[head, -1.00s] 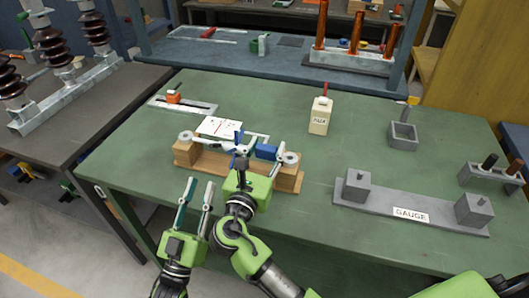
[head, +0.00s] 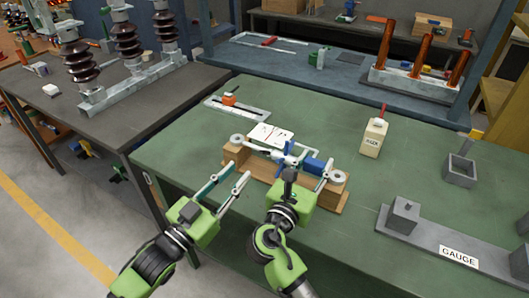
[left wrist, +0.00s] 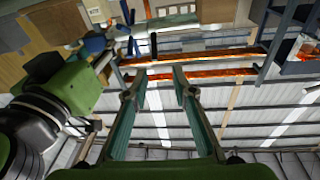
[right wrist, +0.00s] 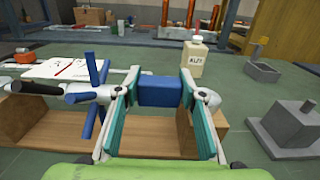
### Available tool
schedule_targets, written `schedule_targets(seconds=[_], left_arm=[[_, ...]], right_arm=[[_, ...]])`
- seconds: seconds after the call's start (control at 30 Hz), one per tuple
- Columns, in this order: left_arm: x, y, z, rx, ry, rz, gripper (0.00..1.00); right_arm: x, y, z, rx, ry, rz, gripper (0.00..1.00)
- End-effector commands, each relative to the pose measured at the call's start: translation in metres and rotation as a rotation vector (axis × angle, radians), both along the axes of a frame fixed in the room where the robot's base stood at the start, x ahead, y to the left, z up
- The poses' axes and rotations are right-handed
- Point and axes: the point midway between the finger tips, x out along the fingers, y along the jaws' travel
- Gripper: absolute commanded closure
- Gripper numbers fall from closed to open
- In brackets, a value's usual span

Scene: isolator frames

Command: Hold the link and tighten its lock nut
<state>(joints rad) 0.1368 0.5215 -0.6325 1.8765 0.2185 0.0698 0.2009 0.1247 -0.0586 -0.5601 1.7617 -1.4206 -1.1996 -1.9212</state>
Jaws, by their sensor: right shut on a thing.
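The link, a metal rod with ring ends (head: 237,139), lies across a wooden cradle (head: 262,172). It carries a blue block (head: 318,167) and a blue cross-armed piece (head: 291,150), which may be the lock nut. My right gripper (right wrist: 158,92) is shut on the blue block, one finger on each side, in the right wrist view. The cross-armed piece (right wrist: 96,92) stands just left of its fingers there. My left gripper (head: 242,169) is open and empty, close in front of the cradle's left end; its apart fingers (left wrist: 160,82) show in the left wrist view.
A marked paper (head: 270,135) lies behind the link. An orange-topped slotted plate (head: 238,108) lies at the back left. The green tabletop before the gauge is clear.

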Motion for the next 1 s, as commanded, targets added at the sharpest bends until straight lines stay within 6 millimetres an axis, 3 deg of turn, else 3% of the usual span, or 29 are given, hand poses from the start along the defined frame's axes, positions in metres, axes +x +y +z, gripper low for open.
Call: schedule_targets(seconds=[0.2,0.37,1.0], left_arm=[[-0.014,0.004,0.008,0.125,0.054,-0.015,0.75],[-0.014,0.002,0.009,0.152,0.068,-0.016,0.75],[0.065,-0.069,0.008,0.151,0.068,-0.015,0.75]], right_arm=[[0.000,0.000,-0.001,0.000,0.001,0.000,1.00],[0.000,0.000,-0.001,0.000,0.001,0.001,1.00],[0.000,0.000,-0.001,0.000,0.002,0.001,1.00]])
